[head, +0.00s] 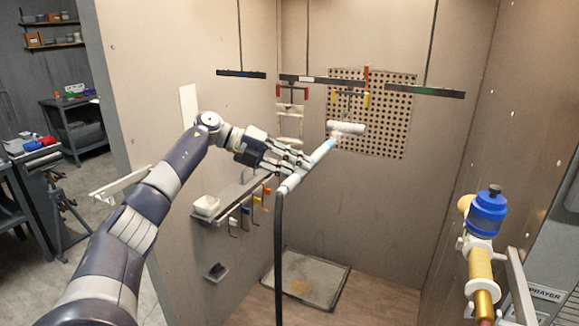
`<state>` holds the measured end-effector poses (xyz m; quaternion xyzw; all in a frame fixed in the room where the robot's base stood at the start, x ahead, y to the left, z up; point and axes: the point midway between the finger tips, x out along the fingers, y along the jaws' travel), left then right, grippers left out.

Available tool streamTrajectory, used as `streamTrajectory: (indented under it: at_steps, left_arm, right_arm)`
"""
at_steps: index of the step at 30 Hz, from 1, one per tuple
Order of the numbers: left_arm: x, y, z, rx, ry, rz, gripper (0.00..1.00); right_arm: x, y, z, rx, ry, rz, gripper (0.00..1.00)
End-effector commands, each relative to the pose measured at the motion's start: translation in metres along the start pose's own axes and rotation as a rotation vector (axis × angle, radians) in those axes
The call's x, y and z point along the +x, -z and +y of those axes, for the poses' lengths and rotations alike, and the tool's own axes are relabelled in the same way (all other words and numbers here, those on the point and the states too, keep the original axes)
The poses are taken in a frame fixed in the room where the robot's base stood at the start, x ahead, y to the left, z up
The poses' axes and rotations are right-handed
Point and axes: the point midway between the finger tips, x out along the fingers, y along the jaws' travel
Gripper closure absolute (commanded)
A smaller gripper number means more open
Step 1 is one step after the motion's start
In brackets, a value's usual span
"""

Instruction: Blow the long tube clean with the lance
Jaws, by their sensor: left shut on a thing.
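My left gripper (297,165) is shut on the lance (291,184), a pale rod with a light blue band and a dark hose hanging from its lower end. The lance slants up to the right. Its upper end is close to a short-looking white tube (346,128) hanging below the middle bar; I cannot tell whether they touch. This tube lies nearly level in front of the perforated panel, and its true length is hard to judge from here. My right gripper is out of view.
Hanger bars (324,81) with coloured clips hang overhead. A pale frame-like part (290,124) hangs left of the tube. A tool shelf (232,200) with hanging hooks is on the left wall. A sprayer with a blue cup (487,212) stands at right. A floor tray (305,280) lies below.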

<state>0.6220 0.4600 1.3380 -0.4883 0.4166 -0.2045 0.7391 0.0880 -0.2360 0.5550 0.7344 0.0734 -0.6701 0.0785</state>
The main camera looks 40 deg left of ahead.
Motion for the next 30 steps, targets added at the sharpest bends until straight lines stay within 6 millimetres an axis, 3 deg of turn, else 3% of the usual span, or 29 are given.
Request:
streamTrajectory:
  at_steps: [30]
  left_arm:
    - [0.051, 0.022, -0.029, 0.001, 0.002, 0.002, 0.88]
  right_arm:
    - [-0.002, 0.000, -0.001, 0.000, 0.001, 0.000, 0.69]
